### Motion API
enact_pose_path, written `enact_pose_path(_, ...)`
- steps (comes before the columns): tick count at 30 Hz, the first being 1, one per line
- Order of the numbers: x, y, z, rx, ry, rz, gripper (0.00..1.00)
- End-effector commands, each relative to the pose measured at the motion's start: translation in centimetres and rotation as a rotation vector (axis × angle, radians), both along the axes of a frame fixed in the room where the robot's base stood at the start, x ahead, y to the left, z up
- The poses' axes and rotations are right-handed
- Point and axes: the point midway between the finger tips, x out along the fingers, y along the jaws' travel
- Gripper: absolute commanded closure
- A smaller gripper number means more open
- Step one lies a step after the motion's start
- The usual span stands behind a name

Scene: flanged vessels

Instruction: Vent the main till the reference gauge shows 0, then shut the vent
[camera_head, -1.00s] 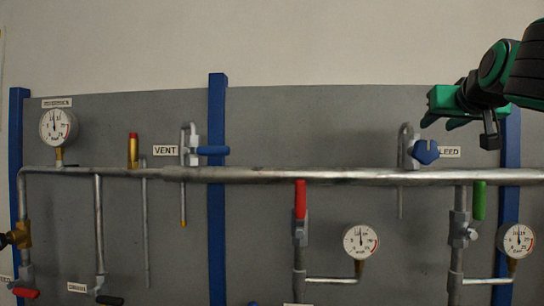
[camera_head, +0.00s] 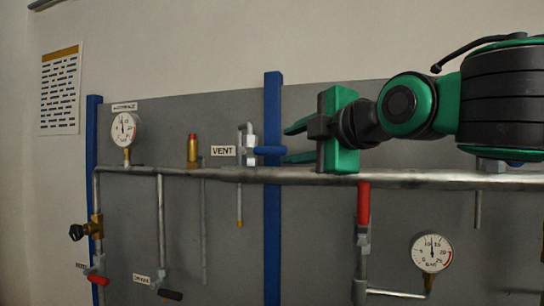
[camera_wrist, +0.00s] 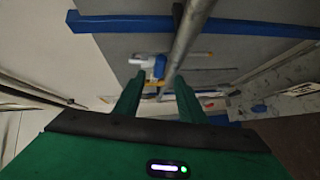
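The reference gauge (camera_head: 126,130) is at the upper left of the head view. Its needle points roughly straight up, away from the low end; the exact value is too small to read. The VENT label (camera_head: 223,150) is left of the vent valve, whose blue handle (camera_head: 269,150) points sideways to the right. In the wrist view the blue handle (camera_wrist: 159,67) appears beyond the fingertips, between their lines. My gripper (camera_head: 290,144) is open and level with the handle's right end, one finger above and one below. Contact is not clear. The wrist view also shows the gripper (camera_wrist: 156,90) open.
The main pipe (camera_head: 225,174) runs just below the gripper. A blue post (camera_head: 272,225) stands behind the handle. A red-handled valve (camera_head: 363,205) and a second gauge (camera_head: 431,253) are at the lower right. A brass-and-red fitting (camera_head: 193,150) stands left of the vent.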

Motion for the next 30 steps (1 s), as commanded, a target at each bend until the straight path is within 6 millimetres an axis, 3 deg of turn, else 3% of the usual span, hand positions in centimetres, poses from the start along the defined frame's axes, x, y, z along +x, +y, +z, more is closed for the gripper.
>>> enact_pose_path(15,7.3,3.4,-1.1,0.002,0.001,-0.003,0.63)
enact_pose_path(21,8.7,4.0,-1.3,0.003,0.001,-0.004,0.63)
enact_pose_path(30,9.0,4.1,-1.3,0.003,0.001,-0.005,0.63)
